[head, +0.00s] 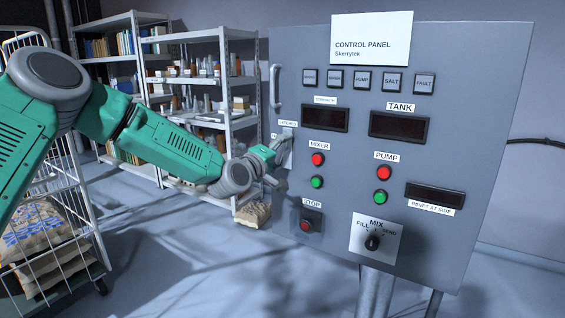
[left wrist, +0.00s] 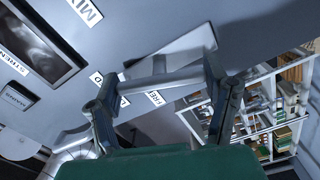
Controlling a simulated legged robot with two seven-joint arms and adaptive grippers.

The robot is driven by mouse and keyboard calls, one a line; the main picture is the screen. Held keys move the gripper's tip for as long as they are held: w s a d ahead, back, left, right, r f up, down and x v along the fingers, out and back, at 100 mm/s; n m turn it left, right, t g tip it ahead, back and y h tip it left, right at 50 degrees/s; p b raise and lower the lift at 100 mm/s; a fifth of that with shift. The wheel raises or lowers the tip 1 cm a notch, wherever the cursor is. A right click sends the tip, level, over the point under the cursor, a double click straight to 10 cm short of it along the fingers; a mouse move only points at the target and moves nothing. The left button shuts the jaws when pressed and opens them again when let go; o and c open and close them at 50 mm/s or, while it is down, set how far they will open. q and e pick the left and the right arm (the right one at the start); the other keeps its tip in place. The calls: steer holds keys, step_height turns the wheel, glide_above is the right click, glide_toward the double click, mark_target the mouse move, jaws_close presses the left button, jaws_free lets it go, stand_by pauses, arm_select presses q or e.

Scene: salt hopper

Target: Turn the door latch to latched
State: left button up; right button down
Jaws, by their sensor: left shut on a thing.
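The grey control panel door (head: 455,150) faces me. The door latch (head: 287,137) is a small pale metal part at the panel's left edge, just under a small white label (head: 288,123). My left gripper (head: 277,151) reaches it from the left and is shut on it, covering part of it. In the left wrist view, a grey latch bar (left wrist: 168,80) runs between the two fingers of my left gripper (left wrist: 162,72). Labels beside the bar are partly covered, so I cannot tell which setting the latch points to. My right gripper is not in view.
A fixed handle (head: 275,88) stands on the panel above the latch. The STOP button (head: 306,226), MIX knob (head: 373,242) and MIXER buttons (head: 317,160) are near. Metal shelves (head: 228,100) stand behind, and a wire cart (head: 90,215) with sacks is at left.

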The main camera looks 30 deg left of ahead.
arm_select(q)
steer(key=shift+a+f+n+b, duration=0.1)
steer(key=shift+n+b, duration=0.7)
steer(key=shift+n, duration=0.2)
steer(key=shift+a+f+n+b, duration=0.1)
steer(key=shift+n+b, duration=0.7)
steer(key=shift+n, duration=0.2)
steer(key=o, duration=1.1)
steer(key=shift+a, duration=0.15)
steer(key=s, duration=1.2)
steer(key=shift+a+f, duration=0.15)
steer(key=shift+a, duration=0.1)
